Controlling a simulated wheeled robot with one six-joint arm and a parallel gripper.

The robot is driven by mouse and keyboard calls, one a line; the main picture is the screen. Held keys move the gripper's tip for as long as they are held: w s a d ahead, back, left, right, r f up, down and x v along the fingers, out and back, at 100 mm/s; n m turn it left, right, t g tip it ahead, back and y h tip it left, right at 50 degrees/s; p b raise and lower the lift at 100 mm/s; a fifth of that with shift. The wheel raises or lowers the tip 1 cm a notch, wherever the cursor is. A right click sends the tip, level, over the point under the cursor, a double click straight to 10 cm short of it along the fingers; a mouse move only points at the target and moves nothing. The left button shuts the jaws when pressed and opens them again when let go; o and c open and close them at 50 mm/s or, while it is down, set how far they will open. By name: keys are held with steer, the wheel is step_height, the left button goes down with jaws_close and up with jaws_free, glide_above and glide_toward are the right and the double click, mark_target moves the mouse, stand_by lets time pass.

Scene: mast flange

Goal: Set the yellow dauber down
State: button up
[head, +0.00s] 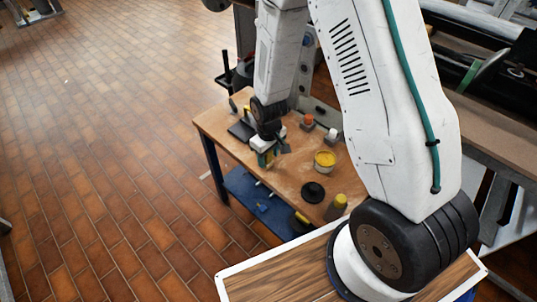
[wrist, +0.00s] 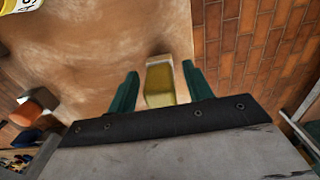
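The yellow dauber (wrist: 161,85), a small block with a pale far end, lies between the two green fingers of my gripper (wrist: 159,80) in the wrist view. A thin gap shows on its left side, and its near right corner is close to the right finger. I cannot tell whether the fingers press on it. In the head view my gripper (head: 267,157) is low over the left part of the wooden workbench (head: 225,123), with a bit of yellow at its fingers. Whether the dauber touches the bench top is unclear.
A yellow-filled tub (head: 325,160), a black disc (head: 313,192) and a yellow-capped container (head: 338,205) stand right of my gripper. An orange-topped item (head: 308,120) and a white-topped item (head: 332,135) stand behind. A blue lower shelf (head: 262,203) holds tools. Tiled floor lies left.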

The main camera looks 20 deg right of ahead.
steer(key=shift+r, duration=0.1)
steer(key=s+d+r+m, duration=0.1)
steer(key=s+r, duration=0.2)
steer(key=r, duration=0.7)
steer(key=s+r, duration=0.3)
steer(key=r, duration=0.7)
steer(key=s+d+r+m, duration=0.1)
steer(key=s+r, duration=0.2)
steer(key=r, duration=0.7)
steer(key=s+r+m, duration=0.1)
steer(key=s+r, duration=0.3)
steer(key=s, duration=0.3)
steer(key=s+d+r+m+t, duration=0.1)
steer(key=s+r, duration=0.2)
steer(key=s, duration=0.4)
steer(key=shift+s+d+r, duration=0.25)
steer(key=shift+s+r, duration=0.1)
